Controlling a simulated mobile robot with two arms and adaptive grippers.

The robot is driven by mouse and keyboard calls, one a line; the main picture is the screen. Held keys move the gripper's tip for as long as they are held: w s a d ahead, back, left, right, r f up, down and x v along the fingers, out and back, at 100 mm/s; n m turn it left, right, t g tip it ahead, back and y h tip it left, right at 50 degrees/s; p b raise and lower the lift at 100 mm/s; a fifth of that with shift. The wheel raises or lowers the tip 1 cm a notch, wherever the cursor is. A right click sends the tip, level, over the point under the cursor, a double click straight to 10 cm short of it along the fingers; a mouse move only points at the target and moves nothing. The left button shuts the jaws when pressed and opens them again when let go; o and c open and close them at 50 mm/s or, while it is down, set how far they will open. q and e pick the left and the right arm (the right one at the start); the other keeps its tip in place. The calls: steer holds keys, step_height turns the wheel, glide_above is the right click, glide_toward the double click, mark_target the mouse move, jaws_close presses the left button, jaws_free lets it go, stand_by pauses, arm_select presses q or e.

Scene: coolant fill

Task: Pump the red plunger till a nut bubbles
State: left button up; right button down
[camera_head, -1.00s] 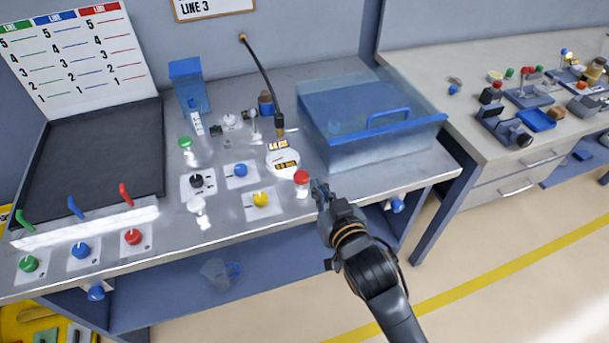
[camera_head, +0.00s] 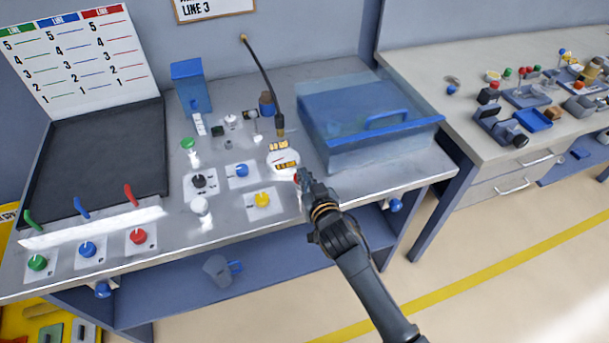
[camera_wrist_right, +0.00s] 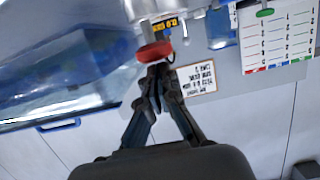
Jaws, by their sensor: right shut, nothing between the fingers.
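The red plunger (camera_head: 296,178) stands near the front edge of the steel bench, mostly hidden behind my right gripper (camera_head: 304,177) in the head view. In the right wrist view its red round cap (camera_wrist_right: 152,51) lies right at the fingertips of my right gripper (camera_wrist_right: 158,70). The fingers are shut with nothing between them. The tips look to touch the cap or be very close to it; I cannot tell how far the plunger is pressed. I make out no nut and no bubbles. My left gripper is not in view.
Blue, black and yellow knobs (camera_head: 262,200) and a white plunger (camera_head: 201,206) are to the left.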

steer(key=shift+f, duration=0.1)
step_height(320, 180, down, 3)
steer(key=shift+b, duration=1.15)
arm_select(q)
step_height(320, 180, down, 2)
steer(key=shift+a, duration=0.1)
arm_select(e)
steer(key=shift+r+p, duration=0.35)
steer(key=shift+p, duration=0.1)
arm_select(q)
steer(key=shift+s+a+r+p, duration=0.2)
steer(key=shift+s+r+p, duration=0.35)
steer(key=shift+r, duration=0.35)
arm_select(e)
steer(key=s+d+r, duration=0.3)
steer(key=s+r, duration=0.3)
steer(key=s, duration=0.3)
steer(key=shift+r, duration=0.1)
